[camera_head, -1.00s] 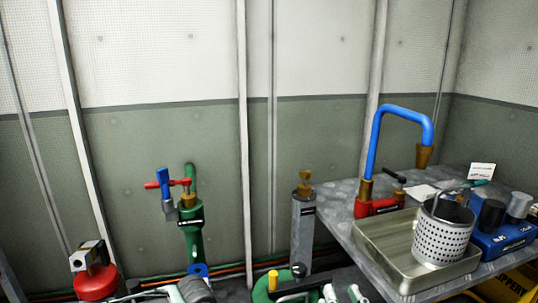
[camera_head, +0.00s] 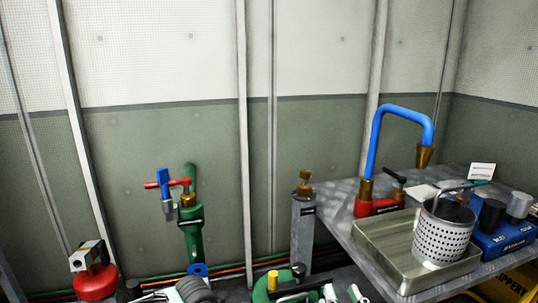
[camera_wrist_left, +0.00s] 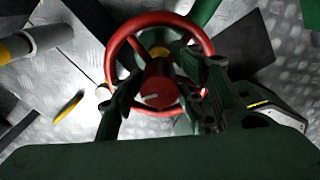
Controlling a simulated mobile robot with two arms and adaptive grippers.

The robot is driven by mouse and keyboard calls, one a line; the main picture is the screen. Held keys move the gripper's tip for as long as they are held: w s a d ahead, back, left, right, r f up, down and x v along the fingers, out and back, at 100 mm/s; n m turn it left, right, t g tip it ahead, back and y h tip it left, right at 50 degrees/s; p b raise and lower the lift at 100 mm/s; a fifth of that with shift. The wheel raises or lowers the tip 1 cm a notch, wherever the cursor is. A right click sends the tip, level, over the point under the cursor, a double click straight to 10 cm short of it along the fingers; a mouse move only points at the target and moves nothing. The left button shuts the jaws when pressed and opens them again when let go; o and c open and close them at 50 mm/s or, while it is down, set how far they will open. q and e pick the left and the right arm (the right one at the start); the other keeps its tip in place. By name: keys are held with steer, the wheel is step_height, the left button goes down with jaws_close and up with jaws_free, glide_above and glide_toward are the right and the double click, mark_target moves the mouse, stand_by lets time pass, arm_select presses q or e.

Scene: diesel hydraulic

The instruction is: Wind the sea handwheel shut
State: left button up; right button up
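In the left wrist view, a red handwheel (camera_wrist_left: 203,43) with a red hub (camera_wrist_left: 158,88) fills the upper middle. My left gripper (camera_wrist_left: 162,78) is over it, with one dark finger on each side of the hub. The fingers are spread apart and overlap the rim in the picture. I see a gap between each finger and the hub; I cannot tell whether they touch the rim or spokes. No label shows whether this is the sea handwheel. In the head view I cannot make out this wheel or either gripper clearly.
A green pipe (camera_head: 193,240) with a red-and-blue handle stands by the wall. A grey post (camera_head: 303,235) is right of it. The bench at right holds a metal tray (camera_head: 380,245), a perforated basket (camera_head: 443,232) and a blue spout (camera_head: 398,108). Diamond-plate floor (camera_wrist_left: 275,45) surrounds the wheel.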

arm_select(q)
steer(key=n, duration=0.5)
steer(key=shift+s+f, duration=0.3)
steer(key=n, duration=0.4)
steer(key=shift+n, duration=0.3)
